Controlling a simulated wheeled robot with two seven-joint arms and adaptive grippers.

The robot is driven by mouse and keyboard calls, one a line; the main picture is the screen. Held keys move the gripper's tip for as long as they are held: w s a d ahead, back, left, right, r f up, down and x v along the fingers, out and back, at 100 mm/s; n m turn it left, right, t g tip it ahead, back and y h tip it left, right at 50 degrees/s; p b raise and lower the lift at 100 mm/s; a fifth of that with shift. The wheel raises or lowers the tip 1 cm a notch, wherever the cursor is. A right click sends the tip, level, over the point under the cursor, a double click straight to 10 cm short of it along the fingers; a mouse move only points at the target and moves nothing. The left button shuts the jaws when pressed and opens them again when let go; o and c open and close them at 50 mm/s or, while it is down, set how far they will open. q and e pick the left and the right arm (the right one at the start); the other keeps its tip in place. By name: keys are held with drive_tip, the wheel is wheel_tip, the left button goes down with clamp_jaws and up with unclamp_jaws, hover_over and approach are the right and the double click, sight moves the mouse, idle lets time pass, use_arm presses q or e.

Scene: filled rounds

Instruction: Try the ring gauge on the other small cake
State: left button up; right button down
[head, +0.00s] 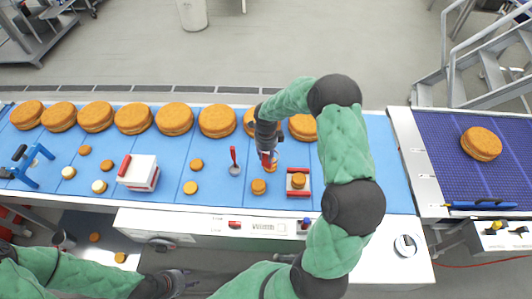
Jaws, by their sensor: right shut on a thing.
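My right gripper (267,153) points down over the blue belt and is shut on a small item with a red part and a pale rim, which looks like the ring gauge (270,165); the fingers hide much of it. One small cake (258,187) lies on the belt just below and left of it in the picture, apart from it as far as I can tell. Another small cake (298,181) sits on a small stand with red bars (299,194), to the right. My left gripper (178,283) is low at the bottom edge, away from the belt; its fingers are unclear.
A row of large cakes (175,118) lines the belt's far side. A red-handled spoon-like tool (234,163), a white box with red trim (138,172) and several small rounds (190,188) lie left of my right gripper. A purple conveyor (455,150) stands at right.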

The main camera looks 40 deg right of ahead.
sight(266, 166)
drive_tip(key=shift+f+b, duration=0.3)
drive_tip(key=shift+f, duration=0.8)
drive_tip(key=shift+b, duration=0.5)
drive_tip(key=shift+f+b, duration=3.15)
drive_tip(key=shift+b, duration=0.35)
idle(1.9)
